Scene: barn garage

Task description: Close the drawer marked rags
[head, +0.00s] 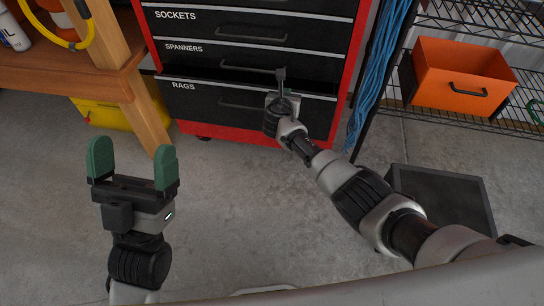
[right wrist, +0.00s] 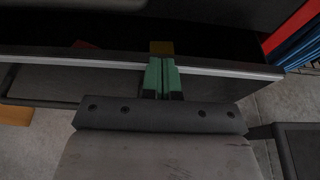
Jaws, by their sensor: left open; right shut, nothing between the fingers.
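The black drawer marked RAGS (head: 205,104) is the lowest in the red tool cabinet (head: 343,75). It stands out a little, with a dark gap along its top edge. My right gripper (head: 281,76) is over the drawer's top edge, right of the label. In the right wrist view its green fingers (right wrist: 161,76) are shut together, with nothing between them, at the drawer's front rim (right wrist: 225,70). Whether they touch the rim I cannot tell. The drawer's handle is partly hidden by my right arm. My left gripper (head: 132,165) is open and empty above the floor at the left.
Drawers marked SPANNERS (head: 185,48) and SOCKETS (head: 175,15) are above. A wooden bench (head: 95,83) with a yellow case (head: 105,115) under it is at the left. Blue cable (head: 380,60), a wire shelf with an orange bin (head: 455,92) and a dark box (head: 440,190) are at the right.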

